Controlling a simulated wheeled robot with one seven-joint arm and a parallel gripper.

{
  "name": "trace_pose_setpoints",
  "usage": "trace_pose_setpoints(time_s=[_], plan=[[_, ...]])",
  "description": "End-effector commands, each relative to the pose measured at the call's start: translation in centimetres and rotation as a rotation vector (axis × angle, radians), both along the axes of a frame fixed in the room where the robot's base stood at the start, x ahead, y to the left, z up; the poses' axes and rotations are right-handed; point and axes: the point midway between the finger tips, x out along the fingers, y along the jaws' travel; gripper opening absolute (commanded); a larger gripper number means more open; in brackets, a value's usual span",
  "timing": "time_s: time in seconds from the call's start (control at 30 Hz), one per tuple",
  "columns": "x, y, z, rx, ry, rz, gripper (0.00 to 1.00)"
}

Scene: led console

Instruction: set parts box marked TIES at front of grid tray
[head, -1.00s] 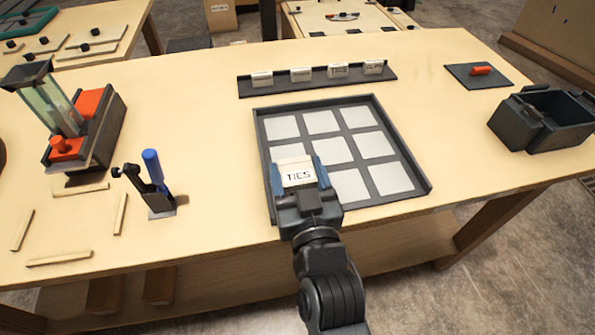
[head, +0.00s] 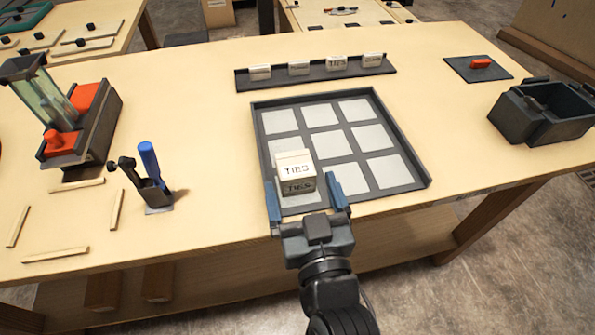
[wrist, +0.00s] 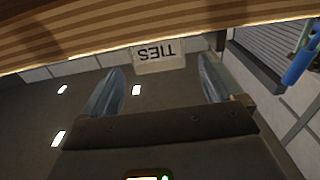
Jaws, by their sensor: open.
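The cream parts box marked TIES (head: 294,167) stands upright in the front left part of the grid tray (head: 428,180), label facing me. Part of a pale square shows in front of it; its base edge against the cells is hard to make out. My gripper (head: 305,201) is open at the tray's front edge, its blue fingers drawn back in front of the box. In the wrist view, the box (wrist: 159,57) shows with its label upside down, beyond the gap between the open fingers and apart from them.
A dark rack (head: 318,78) with several small labelled blocks lies behind the tray. A holder with a blue-handled tool (head: 150,165) stands to the left. A dark bin (head: 545,112) is at the right. The other visible tray cells are empty.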

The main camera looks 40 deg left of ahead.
Motion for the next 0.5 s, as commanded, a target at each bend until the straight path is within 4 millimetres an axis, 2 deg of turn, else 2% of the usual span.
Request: trace_pose_setpoints(time_s=[0.03,0.2,0.5], plan=[[-0.8,-0.9,-0.2,-0.001,0.001,-0.001,0.93],[-2.7,-3.2,-0.2,-0.001,0.001,0.0,0.93],[-4.3,-5.1,0.0,0.001,-0.001,-0.001,0.93]])
